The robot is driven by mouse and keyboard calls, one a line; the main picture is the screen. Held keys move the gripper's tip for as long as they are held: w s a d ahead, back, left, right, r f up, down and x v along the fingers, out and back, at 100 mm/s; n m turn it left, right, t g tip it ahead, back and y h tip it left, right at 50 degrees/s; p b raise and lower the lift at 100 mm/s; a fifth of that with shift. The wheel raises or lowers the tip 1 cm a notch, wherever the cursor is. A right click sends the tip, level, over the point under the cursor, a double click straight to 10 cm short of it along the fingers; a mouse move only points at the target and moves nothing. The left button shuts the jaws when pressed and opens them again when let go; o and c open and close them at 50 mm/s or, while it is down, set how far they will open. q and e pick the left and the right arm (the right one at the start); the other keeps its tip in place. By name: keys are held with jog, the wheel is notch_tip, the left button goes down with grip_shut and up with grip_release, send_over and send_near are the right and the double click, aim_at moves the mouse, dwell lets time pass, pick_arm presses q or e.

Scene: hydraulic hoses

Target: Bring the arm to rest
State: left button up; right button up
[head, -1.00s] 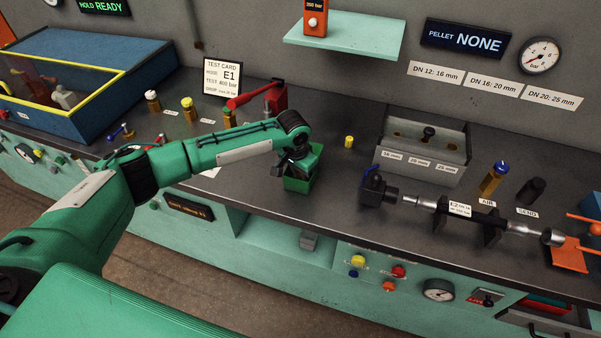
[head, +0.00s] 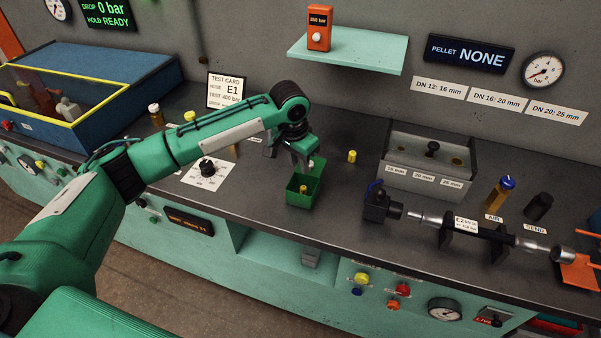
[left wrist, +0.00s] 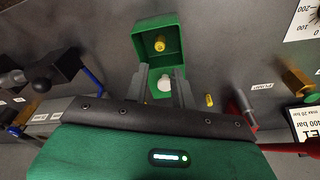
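My left arm reaches in from the left in the head view. Its gripper (head: 303,160) points down just above a small green box (head: 302,198) on the bench. In the left wrist view the fingers (left wrist: 162,88) stand apart, open. A small white piece (left wrist: 164,84) shows between them; I cannot tell whether it lies in the box. The green box also shows beyond the fingertips (left wrist: 143,38), with a yellow brass piece (left wrist: 160,43) inside. My right gripper is not in view.
A small yellow piece (head: 352,156) stands right of the box. Further right are a grey slotted block (head: 425,180) and a hose in black stands (head: 478,231). A dial card (head: 208,172) lies left of the gripper. A blue bin (head: 100,122) stands far left; a shelf (head: 350,54) hangs above.

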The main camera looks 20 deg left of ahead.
pick_arm(q)
jog(key=shift+r, duration=0.25)
